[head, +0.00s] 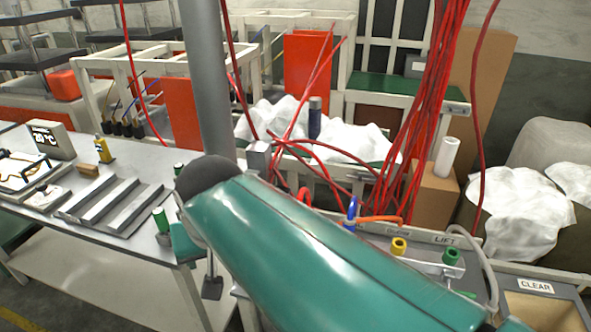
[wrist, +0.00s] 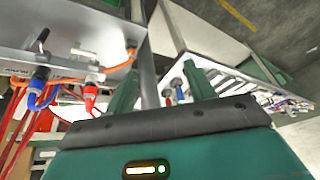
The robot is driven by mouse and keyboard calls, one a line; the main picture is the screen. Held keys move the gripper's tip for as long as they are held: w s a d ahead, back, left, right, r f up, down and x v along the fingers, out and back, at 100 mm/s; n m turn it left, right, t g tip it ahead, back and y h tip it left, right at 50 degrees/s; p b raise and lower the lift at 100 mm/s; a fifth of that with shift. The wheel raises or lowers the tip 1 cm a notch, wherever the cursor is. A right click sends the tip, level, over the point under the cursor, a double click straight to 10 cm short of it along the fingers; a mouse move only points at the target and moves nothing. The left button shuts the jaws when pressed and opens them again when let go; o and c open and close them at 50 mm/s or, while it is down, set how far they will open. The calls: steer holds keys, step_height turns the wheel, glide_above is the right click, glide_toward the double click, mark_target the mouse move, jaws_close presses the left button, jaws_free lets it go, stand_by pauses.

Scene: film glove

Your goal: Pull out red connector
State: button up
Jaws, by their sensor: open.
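The red connector (wrist: 90,93) shows in the wrist view, plugged into the edge of a grey panel (wrist: 62,25), with red cable beside it. A blue connector (wrist: 38,86) and an orange cable's plug (wrist: 130,50) sit on the same panel. In the head view a red loop (head: 304,196), perhaps the red connector, shows just behind my green arm. My gripper (wrist: 162,88) is open, its two green fingers apart, with the red connector outside them to the left. No panel connector is between the fingers. In the head view my arm hides most of the gripper.
Many red cables (head: 440,90) hang over the panel's back right. A yellow knob (head: 399,246) and a green knob (head: 451,256) stand on the panel. A left table (head: 110,235) carries metal bars and a temperature display (head: 50,138). A CLEAR-labelled tray (head: 536,287) lies at right.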

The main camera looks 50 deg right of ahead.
steer(key=w+d+m+g+y, duration=0.1)
steer(key=w+d+m+g, duration=0.15)
steer(key=d+m, duration=0.95)
steer(key=w+d+m+g, duration=0.25)
steer(key=d+m, duration=0.45)
steer(key=d, duration=0.8)
steer(key=shift+t, duration=0.3)
steer(key=f, duration=1.3)
steer(key=shift+w+d+f, duration=0.1)
steer(key=shift+w+f, duration=0.05)
steer(key=shift+w, duration=0.1)
steer(key=shift+c, duration=0.4)
steer(key=c, duration=1)
